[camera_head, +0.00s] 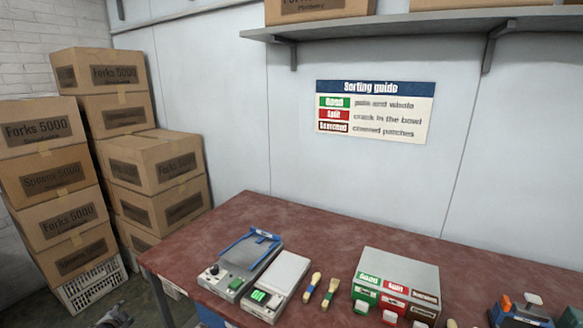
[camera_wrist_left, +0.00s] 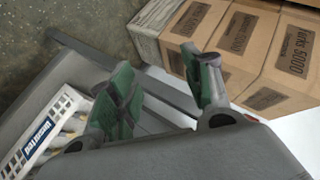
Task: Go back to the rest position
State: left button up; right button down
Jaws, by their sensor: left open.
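My left gripper (camera_head: 116,317) shows only in part at the bottom left edge of the head view, beside the left end of the red-brown table (camera_head: 340,236). In the left wrist view its two green-padded fingers (camera_wrist_left: 165,90) are spread apart with nothing between them. A bin labelled "Unsorted" (camera_wrist_left: 40,135) holds several pale wooden pieces at the lower left of that view, apart from the fingers. My right gripper is out of view.
A press-like device (camera_head: 240,262), a white scale (camera_head: 277,280), two small handled tools (camera_head: 320,290) and a sorting box (camera_head: 397,275) with green, red and brown labels stand on the table. Stacked cartons (camera_head: 45,180) stand on the left. A shelf (camera_head: 410,24) hangs above.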

pick_arm(q)
jog(key=s+d+f+n+g+h, duration=0.1)
jog(key=s+d+f+g, duration=0.1)
jog(key=s+d+f, duration=0.5)
jog(key=s+d+f+n+g, duration=0.1)
jog(key=s+d+f, duration=0.3)
jog(key=s+f, duration=0.6)
jog(key=s+d+f+n+g+h, duration=0.1)
jog(key=s+d+f+g, duration=0.1)
jog(key=s+d+f, duration=0.6)
jog(key=s+d+f+g+h, duration=0.1)
jog(key=s+d+f, duration=0.3)
jog(key=s, duration=0.5)
jog(key=s+d+f+g+h, duration=0.1)
jog(key=s+d+f, duration=0.3)
jog(key=s+d, duration=0.4)
jog(key=s+d+f+g, duration=0.1)
jog(key=s+d+f, duration=0.3)
jog(key=s+d, duration=0.3)
jog(key=s, duration=0.2)
jog(key=shift+s+f+n+g+h+p, duration=0.3)
jog(key=shift+s+f+n+h+p, duration=0.05)
jog(key=shift+n+h+p, duration=0.05)
